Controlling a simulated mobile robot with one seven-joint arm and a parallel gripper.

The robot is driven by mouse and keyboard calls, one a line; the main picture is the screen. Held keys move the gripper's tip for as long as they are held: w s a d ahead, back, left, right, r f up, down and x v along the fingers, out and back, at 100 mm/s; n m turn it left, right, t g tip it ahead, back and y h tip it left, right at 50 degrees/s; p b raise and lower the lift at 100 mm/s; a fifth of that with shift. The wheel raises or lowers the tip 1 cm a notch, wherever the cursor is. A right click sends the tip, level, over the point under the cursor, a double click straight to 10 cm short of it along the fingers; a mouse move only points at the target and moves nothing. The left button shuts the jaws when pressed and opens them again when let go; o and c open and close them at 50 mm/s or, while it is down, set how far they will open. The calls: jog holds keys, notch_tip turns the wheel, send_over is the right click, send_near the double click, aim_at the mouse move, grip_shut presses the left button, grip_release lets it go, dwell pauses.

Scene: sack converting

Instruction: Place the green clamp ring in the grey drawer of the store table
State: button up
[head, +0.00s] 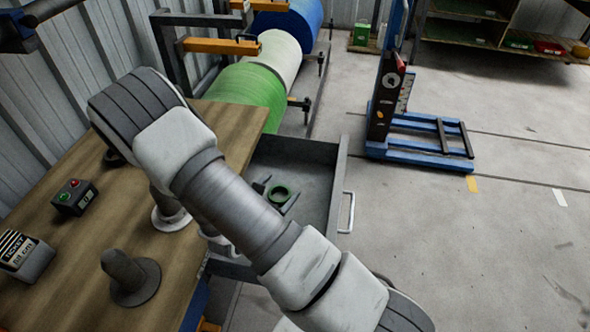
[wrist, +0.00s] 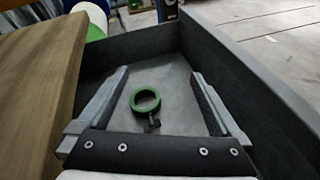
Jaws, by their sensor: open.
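The green clamp ring (head: 279,194) lies inside the open grey drawer (head: 322,152) of the store table (head: 70,240). In the wrist view the ring (wrist: 145,101) rests on the drawer (wrist: 262,84) floor, with a small dark screw on its near side. My gripper (wrist: 158,78) is open over the drawer, its two fingers apart on either side of the ring, and they do not appear to touch it. In the head view my arm hides most of the gripper and part of the drawer.
On the table stand a button box (head: 74,197), a ticket holder (head: 22,256) and a dark peg on a round base (head: 128,275). Green (head: 250,92), white and blue rolls sit behind. A blue lift (head: 415,140) stands on the floor, which is clear to the drawer's right.

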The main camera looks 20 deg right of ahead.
jog(key=s+d+r+m+g+y, duration=0.1)
jog(key=s+d+r+m+g, duration=0.3)
jog(key=r+m, duration=0.4)
jog(key=s+d+r+m+g, duration=0.3)
jog(key=s+r+m+g, duration=0.2)
jog(key=s+r+m, duration=0.3)
jog(key=s+a+r+m+t+y, duration=0.2)
jog(key=s+a+r+m+y, duration=0.2)
jog(key=r, duration=0.3)
jog(key=s+a+r+m+t+y, duration=0.3)
jog(key=s+a+r+m+y, duration=0.1)
jog(key=r, duration=0.3)
jog(key=shift+s+a+y, duration=0.2)
jog(key=shift+a+y, duration=0.6)
jog(key=shift+a, duration=0.1)
jog(key=shift+r, duration=0.15)
